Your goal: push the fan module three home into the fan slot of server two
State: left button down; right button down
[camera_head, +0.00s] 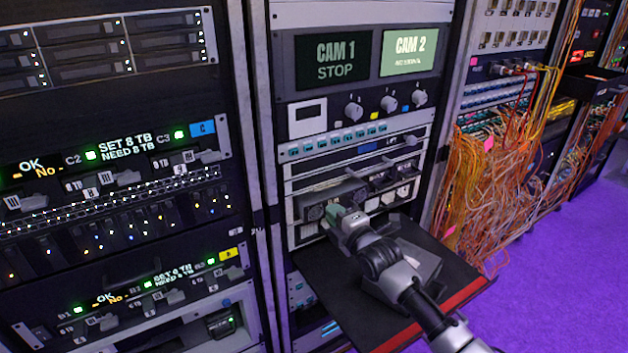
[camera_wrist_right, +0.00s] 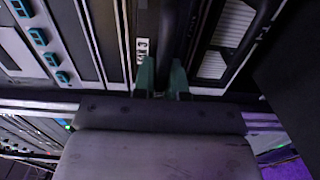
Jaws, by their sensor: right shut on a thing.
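My right gripper (camera_head: 338,213) is at the front of a grey server unit (camera_head: 350,190) low in the middle rack. In the right wrist view its two green fingers (camera_wrist_right: 163,78) are shut on a dark narrow piece, which I take for fan module three (camera_wrist_right: 170,45). The fingers and the wrist hide most of the module in the head view. How deep it sits in the slot cannot be told. I cannot read which unit is server two. My left gripper is not in view.
A dark shelf with a red front edge (camera_head: 455,303) juts out below my right arm. Above are a panel with knobs (camera_head: 390,103) and two screens (camera_head: 409,52). Orange cables (camera_head: 500,170) hang at the right. The purple floor (camera_head: 560,270) is clear there.

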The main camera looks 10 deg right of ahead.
jog(key=shift+r+p+v, duration=0.2)
jog(key=shift+p+v, duration=0.9)
jog(key=shift+v, duration=0.5)
jog(key=c, duration=1.1)
grip_release()
jog(key=v, duration=1.1)
